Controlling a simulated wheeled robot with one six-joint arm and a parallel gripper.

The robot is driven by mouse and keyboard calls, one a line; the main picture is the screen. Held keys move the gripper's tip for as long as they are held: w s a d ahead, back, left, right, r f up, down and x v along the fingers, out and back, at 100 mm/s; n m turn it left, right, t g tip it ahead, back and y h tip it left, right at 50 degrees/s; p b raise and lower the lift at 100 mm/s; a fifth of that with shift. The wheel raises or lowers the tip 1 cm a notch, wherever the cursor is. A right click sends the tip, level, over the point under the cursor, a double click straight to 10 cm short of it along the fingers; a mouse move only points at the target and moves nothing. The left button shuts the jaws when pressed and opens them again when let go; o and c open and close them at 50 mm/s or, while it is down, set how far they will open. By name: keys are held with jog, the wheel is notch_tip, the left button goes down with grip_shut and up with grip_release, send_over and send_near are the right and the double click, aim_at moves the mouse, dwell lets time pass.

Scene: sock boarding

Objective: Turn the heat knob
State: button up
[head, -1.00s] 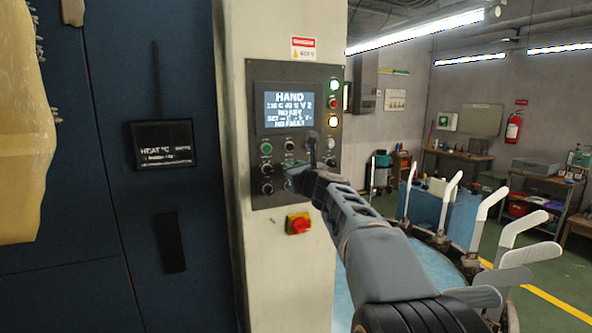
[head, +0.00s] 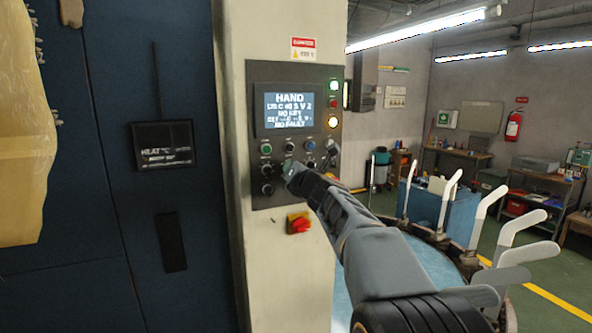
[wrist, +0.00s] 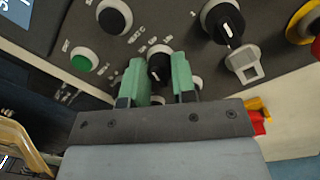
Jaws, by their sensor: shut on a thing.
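The control panel (head: 257,190) is a dark plate on a pale pillar. Its lit screen (head: 290,108) reads HAND, with smaller blurred lines below. In the wrist view, my gripper's green fingers (wrist: 157,80) stand on both sides of a small black knob (wrist: 158,62) with a white mark and pale collar, shut on it. The labels around it are too small to read, so I cannot confirm which is the heat knob. In the head view my gripper (head: 291,170) is at the lower panel and hides part of the knob row.
A grey key-like tab (wrist: 244,64) sticks out nearby. A red-yellow switch (head: 298,223) is below the panel. Blue doors (head: 100,240) stand left.

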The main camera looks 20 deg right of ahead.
jog(key=shift+m, duration=0.3)
jog(key=o, duration=0.9)
jog(key=shift+s, duration=0.1)
jog(key=s, duration=0.4)
jog(key=s+b, duration=0.1)
jog(key=s, duration=0.4)
jog(key=s+b, duration=0.1)
jog(key=s, duration=0.3)
jog(key=shift+s+f, duration=0.35)
